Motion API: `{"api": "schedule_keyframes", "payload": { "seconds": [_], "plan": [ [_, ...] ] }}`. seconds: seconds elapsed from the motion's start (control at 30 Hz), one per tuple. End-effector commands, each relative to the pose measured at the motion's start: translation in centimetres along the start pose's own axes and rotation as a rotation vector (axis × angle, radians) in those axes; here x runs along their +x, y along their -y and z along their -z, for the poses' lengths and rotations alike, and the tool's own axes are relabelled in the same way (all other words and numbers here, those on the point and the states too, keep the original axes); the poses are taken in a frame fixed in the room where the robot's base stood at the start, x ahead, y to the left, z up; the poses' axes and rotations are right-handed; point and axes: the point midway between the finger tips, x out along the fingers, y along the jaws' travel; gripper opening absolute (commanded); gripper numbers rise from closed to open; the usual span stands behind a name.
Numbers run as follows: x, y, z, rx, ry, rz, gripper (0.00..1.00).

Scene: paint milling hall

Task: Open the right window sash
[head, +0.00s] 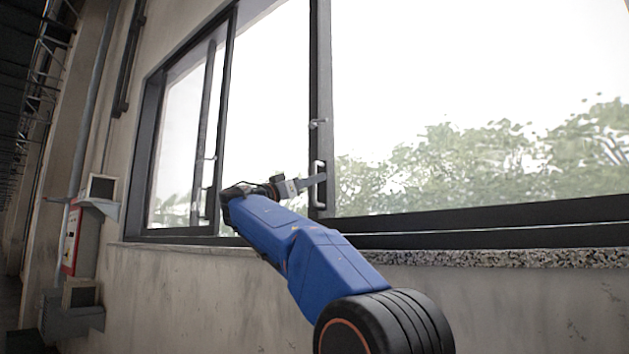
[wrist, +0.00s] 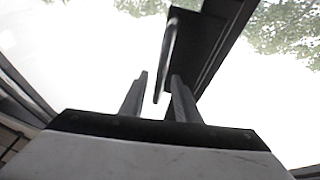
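The right window sash (head: 321,60) has a dark upright stile with a pale bar handle (head: 319,185) on it and a small latch (head: 318,123) above. Its large pane reaches to the right edge of the head view. My gripper (head: 312,181) is at the handle's height, close to the stile. In the wrist view my gripper (wrist: 159,75) has its two fingers apart, and the handle (wrist: 168,45) shows as a light bar whose lower end lies between them. A narrow gap shows beside the bar; contact cannot be told.
The left sash (head: 228,80) has its own handle and latch, with a bright space between it and the right stile. A speckled stone sill (head: 500,258) runs below the window. A red and grey wall box (head: 72,240) with small shelves is at the left.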

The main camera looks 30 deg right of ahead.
Motion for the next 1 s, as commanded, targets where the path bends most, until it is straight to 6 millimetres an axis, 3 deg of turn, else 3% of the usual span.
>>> {"api": "schedule_keyframes", "payload": {
  "seconds": [0.43, 0.57, 0.83, 1.0],
  "plan": [
    [1.0, 0.0, 0.0, 0.001, -0.001, 0.001, 0.29],
    [1.0, 0.0, 0.0, 0.001, 0.0, 0.001, 0.01],
    [1.0, -0.2, 0.0, 0.001, 0.0, 0.0, 0.0],
    [1.3, -1.5, 0.0, 0.001, 0.0, -0.002, 0.0]
  ]
}}
